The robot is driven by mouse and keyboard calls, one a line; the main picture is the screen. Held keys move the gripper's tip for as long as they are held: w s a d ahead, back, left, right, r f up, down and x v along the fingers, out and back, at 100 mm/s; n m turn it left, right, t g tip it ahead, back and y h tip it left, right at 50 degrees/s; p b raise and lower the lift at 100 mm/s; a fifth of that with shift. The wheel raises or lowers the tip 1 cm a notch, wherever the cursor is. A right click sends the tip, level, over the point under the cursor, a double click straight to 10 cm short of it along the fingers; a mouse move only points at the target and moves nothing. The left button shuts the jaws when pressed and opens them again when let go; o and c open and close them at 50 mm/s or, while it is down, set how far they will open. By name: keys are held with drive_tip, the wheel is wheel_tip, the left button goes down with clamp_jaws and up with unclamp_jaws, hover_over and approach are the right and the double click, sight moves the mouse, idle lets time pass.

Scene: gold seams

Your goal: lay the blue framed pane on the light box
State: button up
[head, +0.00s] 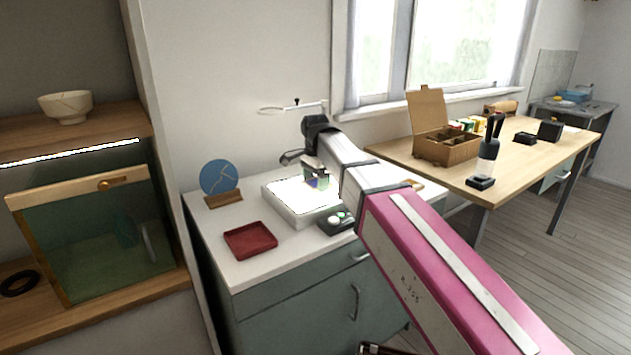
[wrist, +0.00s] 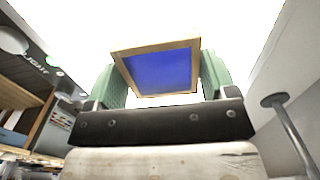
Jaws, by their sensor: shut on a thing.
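The blue framed pane (wrist: 160,72) has a blue middle and a pale wooden frame. My gripper (wrist: 160,75) is shut on it, with a green finger at each side of the frame. In the head view the pane (head: 322,183) is small and partly hidden by my gripper (head: 316,178). The light box (head: 301,219) is a white slab with a bright glowing top on the white-topped cabinet. The pane is over the light box, and the glow fills the background of the wrist view. I cannot tell whether the pane touches the surface.
A dark red tray (head: 250,240) lies in front of the light box. A blue disc on a wooden stand (head: 221,181) is at its left. A lamp arm (head: 297,105) is behind.

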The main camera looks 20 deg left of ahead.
sight(316, 183)
drive_tip(key=shift+f, duration=0.1)
drive_tip(key=o, duration=0.9)
wheel_tip(316, 183, up, 12)
